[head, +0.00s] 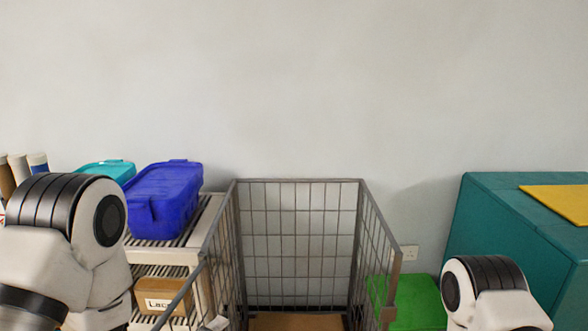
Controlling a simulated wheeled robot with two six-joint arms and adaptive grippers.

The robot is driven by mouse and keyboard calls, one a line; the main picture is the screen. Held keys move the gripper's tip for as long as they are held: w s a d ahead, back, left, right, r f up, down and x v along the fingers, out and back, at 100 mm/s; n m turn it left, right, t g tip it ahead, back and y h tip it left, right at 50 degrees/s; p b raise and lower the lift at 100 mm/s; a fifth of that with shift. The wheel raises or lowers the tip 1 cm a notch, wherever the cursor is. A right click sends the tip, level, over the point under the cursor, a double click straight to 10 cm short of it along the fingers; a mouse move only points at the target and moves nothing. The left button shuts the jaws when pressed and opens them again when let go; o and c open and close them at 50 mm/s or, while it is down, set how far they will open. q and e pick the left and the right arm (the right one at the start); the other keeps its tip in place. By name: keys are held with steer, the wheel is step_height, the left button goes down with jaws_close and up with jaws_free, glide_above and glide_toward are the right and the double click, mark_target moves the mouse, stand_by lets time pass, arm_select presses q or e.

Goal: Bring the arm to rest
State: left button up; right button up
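My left arm (75,245) comes in at the left edge, with its white and black joint in front of the shelf. My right arm (490,290) shows only as a white and black joint at the lower right. Neither gripper can be seen, so whether they are open or hold something is hidden. A wire mesh cage (298,182) with an open top stands in the middle, between the two arms. A brown surface (297,322) shows at its bottom.
A slatted shelf (204,213) carries a blue lidded bin (165,195) and a teal bin (108,169). A box labelled "Lace" (157,296) sits on a lower level. A green box (418,300) and a teal cabinet (500,215) with a yellow sheet (560,202) stand right.

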arm_select(q)
steer(key=s+a+f+m+g+y+p, duration=0.1)
steer(key=s+a+f+g+y+p, duration=0.3)
steer(key=f, duration=0.4)
steer(key=s+a+f+m+g+y+p, duration=0.1)
steer(key=s+a+f+g+p, duration=0.15)
steer(key=s+f, duration=0.45)
steer(key=s+a+f+m+g+y, duration=0.1)
steer(key=s+a+f+m+g, duration=0.1)
steer(key=s+f+m+g, duration=0.1)
steer(key=s+a+f+m+g+y, duration=0.2)
steer(key=s+f+m+g, duration=0.2)
steer(key=s+m, duration=0.3)
steer(key=s+g, duration=0.1)
steer(key=s, duration=0.2)
steer(key=shift+s+a, duration=0.25)
steer(key=shift+a, duration=0.05)
steer(key=shift+r, duration=0.15)
